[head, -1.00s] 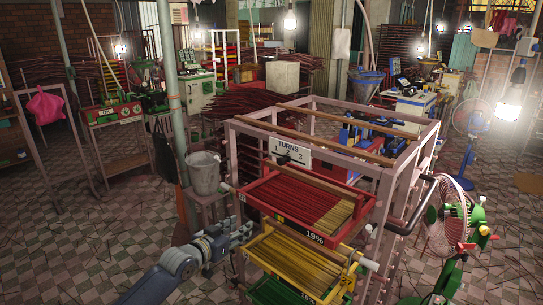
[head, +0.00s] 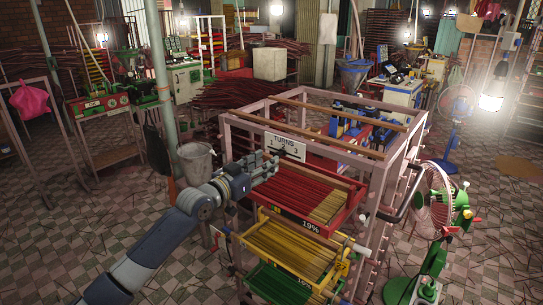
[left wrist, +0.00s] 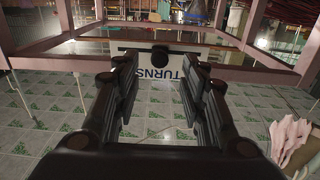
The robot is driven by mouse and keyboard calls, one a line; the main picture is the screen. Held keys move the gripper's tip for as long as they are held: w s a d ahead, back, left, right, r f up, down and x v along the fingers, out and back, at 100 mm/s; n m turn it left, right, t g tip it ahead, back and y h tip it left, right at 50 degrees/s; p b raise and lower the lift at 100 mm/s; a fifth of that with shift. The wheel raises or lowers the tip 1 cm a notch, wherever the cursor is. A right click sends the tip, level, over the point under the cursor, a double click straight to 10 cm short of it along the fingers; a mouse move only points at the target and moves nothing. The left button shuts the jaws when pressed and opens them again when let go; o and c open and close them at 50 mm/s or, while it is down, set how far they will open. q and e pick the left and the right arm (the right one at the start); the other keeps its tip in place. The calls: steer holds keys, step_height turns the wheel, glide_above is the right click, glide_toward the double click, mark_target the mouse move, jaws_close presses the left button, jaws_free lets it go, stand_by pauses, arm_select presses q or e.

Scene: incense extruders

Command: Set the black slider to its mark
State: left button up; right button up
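The TURNS plate (head: 287,147) is a white sign with the numbers 1, 2 and 3, on the near top rail of the pink rack. My left gripper (head: 271,162) is at the plate's lower left side, its fingers pointing right toward it. In the left wrist view the black slider (left wrist: 160,56) shows as a dark round knob in front of the plate (left wrist: 173,66). It lies between the tips of my open left gripper (left wrist: 158,75), with gaps on both sides. In the head view the gripper hides the slider, and I cannot tell which number it stands at. My right gripper is out of view.
Below the plate, the rack (head: 372,178) holds a red tray (head: 300,190), a yellow tray (head: 290,247) and a green tray of sticks. A grey bucket (head: 196,162) stands left, close to my arm. A green fan (head: 434,222) stands right.

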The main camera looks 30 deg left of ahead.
mark_target(279, 155)
arm_select(q)
steer(key=shift+w+d+p, duration=0.2)
steer(key=shift+w+p, duration=0.2)
steer(key=shift+w, duration=1.65)
steer(key=shift+c, duration=0.5)
jaws_close()
